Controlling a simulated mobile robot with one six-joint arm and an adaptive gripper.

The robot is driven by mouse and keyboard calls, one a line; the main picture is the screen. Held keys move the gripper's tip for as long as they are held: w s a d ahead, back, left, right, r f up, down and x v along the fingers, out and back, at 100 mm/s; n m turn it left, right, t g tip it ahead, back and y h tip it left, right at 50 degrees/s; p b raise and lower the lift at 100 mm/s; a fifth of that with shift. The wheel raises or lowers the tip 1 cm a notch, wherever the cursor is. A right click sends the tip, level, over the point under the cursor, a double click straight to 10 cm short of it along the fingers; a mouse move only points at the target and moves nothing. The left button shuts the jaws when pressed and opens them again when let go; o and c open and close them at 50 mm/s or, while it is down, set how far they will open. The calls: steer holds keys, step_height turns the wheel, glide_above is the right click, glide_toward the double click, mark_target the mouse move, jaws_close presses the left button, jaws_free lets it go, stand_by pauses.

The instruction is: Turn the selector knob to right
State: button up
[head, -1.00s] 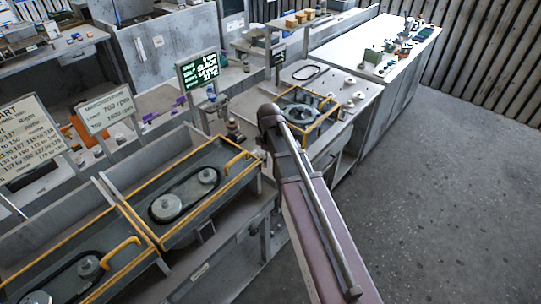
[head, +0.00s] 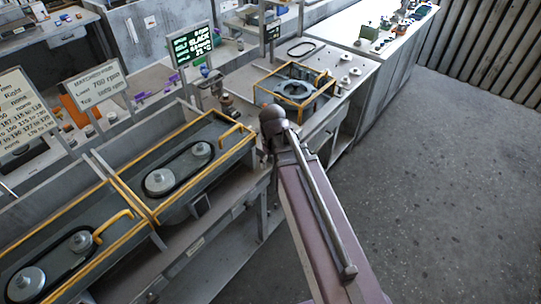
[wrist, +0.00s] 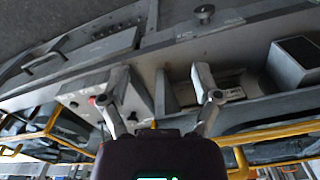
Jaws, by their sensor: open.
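My gripper (wrist: 160,90) is open in the wrist view, with its two grey fingers spread and nothing between them. Its fingers are hidden behind my arm in the head view. A small dark round knob (wrist: 204,12) sits on a grey surface at the top of the wrist view, apart from the fingers. A pale panel (wrist: 108,98) with a small red control (wrist: 92,101) is partly covered by the left finger. I cannot tell which of these is the selector knob, or its setting.
Two yellow-railed trays with belt pulleys (head: 160,181) are on the left bench. A yellow frame (head: 293,97) surrounds a round housing on the middle bench. A lit display (head: 192,45) and sign boards (head: 90,83) stand behind. Open grey floor (head: 440,190) lies to the right.

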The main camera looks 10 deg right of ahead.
steer(key=shift+s+f+m+b, duration=0.35)
steer(key=shift+s+m, duration=0.2)
steer(key=shift+s, duration=0.15)
steer(key=shift+s+f+m+b, duration=0.2)
steer(key=shift+s+f+m, duration=0.15)
steer(key=shift+s+m, duration=0.3)
steer(key=shift+s+f+m+b, duration=0.25)
steer(key=shift+s+m, duration=0.15)
steer(key=shift+s, duration=0.15)
steer(key=shift+s+f+m+b, duration=0.2)
steer(key=shift+s+m, duration=0.2)
steer(key=shift+s, duration=0.15)
